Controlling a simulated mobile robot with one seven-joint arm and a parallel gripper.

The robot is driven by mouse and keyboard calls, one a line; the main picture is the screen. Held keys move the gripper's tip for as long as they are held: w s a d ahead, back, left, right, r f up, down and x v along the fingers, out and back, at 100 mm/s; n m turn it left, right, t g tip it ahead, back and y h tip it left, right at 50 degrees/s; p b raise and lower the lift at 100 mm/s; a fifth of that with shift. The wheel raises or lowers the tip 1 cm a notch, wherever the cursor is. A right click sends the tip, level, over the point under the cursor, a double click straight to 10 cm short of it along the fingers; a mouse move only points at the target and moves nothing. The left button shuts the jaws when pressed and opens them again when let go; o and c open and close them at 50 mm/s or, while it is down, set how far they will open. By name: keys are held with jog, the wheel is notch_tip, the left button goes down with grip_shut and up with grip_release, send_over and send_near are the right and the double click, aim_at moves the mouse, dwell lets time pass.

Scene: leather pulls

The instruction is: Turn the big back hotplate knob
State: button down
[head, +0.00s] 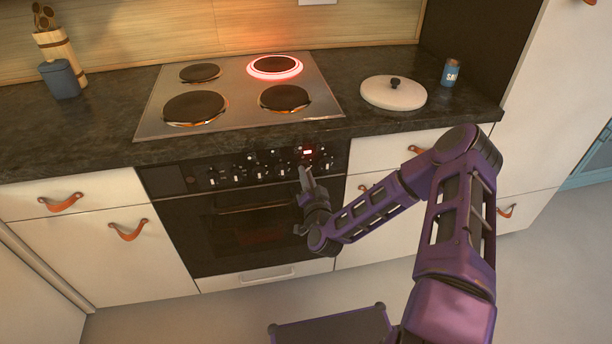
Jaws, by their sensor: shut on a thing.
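The stove's black control panel (225,172) carries a row of small knobs below the hotplates. My gripper (305,172) is at the right part of this panel, shut on a knob, which the fingers mostly hide. A small red light (307,152) is lit just above the fingertips. The big back hotplate (275,66), at the back right of the steel hob (237,90), has a bright red glowing ring around it. The other hotplates are dark. The knob's exact angle is too small to tell.
The oven door with its handle (252,208) is below the panel. White drawers with leather pulls (128,230) flank the oven. A white lid (393,93) and a blue salt shaker (451,72) stand on the dark counter at the right. A blue jar (59,80) stands at the left.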

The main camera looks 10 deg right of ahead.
jog(key=shift+n+b, duration=1.2)
jog(key=shift+n, duration=2.7)
jog(key=c, duration=0.9)
grip_release()
jog(key=shift+o, duration=0.2)
